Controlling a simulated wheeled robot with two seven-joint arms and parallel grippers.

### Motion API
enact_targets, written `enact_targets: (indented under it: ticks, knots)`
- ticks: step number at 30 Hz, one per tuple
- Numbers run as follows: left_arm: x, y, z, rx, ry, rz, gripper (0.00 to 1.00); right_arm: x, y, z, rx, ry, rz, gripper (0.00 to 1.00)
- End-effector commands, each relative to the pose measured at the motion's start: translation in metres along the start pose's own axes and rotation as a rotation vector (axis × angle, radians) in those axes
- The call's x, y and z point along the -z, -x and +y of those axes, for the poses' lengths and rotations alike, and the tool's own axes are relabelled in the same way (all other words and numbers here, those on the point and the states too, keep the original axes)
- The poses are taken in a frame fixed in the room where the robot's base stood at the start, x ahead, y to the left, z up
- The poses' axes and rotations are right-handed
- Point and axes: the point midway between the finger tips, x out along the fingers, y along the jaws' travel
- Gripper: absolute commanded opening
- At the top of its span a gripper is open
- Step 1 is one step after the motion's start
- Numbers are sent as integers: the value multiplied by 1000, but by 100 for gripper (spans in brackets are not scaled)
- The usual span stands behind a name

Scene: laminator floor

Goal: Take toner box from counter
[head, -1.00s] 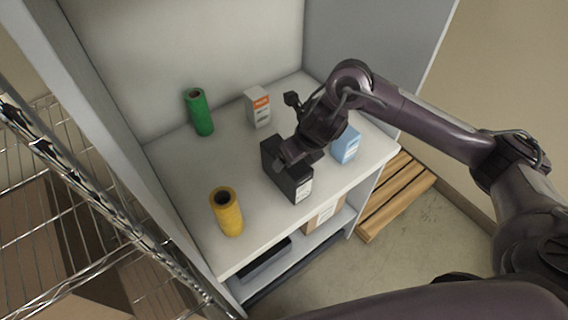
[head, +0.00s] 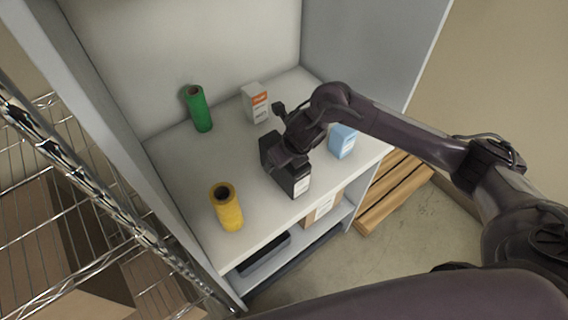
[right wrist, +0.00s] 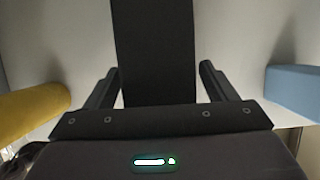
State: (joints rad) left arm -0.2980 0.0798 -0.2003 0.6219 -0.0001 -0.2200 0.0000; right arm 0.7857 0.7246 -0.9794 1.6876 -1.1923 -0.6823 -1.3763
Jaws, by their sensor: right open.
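A black box (head: 294,183) with a white label on its front stands on the white counter (head: 262,215); it looks like the toner box. My right gripper (head: 284,157) is over the top of the black box and hides part of it. In the right wrist view the black box (right wrist: 155,50) lies between the two fingers of the open right gripper (right wrist: 160,85), with a gap on each side. My left gripper is not in view.
A yellow roll (head: 228,208) stands left of the black box, and a light blue box (head: 342,142) stands to its right. A green roll (head: 199,110) and a white-and-orange box (head: 256,104) stand behind. Cabinet walls (head: 370,50) enclose the counter; a wire rack (head: 70,220) is at left.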

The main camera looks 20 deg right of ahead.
Motion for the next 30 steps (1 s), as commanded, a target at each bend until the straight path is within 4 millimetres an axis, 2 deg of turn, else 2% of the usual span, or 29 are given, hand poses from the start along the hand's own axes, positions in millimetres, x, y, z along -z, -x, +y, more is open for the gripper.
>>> enact_targets:
  ticks: [17, 20, 30]
  knots:
    - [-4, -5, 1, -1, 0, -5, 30, 2, -3, 0, 0, 0, 0, 78]
    - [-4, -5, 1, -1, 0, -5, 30, 2, -3, 0, 0, 0, 0, 68]
    - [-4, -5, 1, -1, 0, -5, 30, 2, -3, 0, 0, 0, 0, 23]
